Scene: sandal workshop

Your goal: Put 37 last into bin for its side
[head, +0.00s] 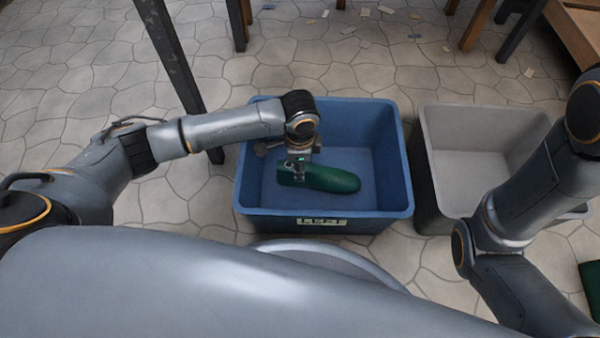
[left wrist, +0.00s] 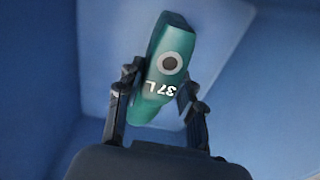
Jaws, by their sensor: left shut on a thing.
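The green last (head: 325,177) is held by my left gripper (head: 298,172) over the blue bin (head: 258,210), whose front label reads LEFT. In the left wrist view the last (left wrist: 165,75) shows the marking 37 L and a dark round hole with a pale ring. The left gripper's fingers (left wrist: 157,95) are shut on its two sides. The blue bin's inside (left wrist: 50,70) fills the background there. I cannot tell whether the last touches the bin floor. My right arm comes in at the right, and its gripper is not in view.
A grey bin (head: 432,165) stands just right of the blue bin and looks empty where it shows. A green object (head: 591,285) is partly cut off at the right edge. Dark table legs (head: 172,55) and wooden legs stand at the back. Scraps lie on the stone floor.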

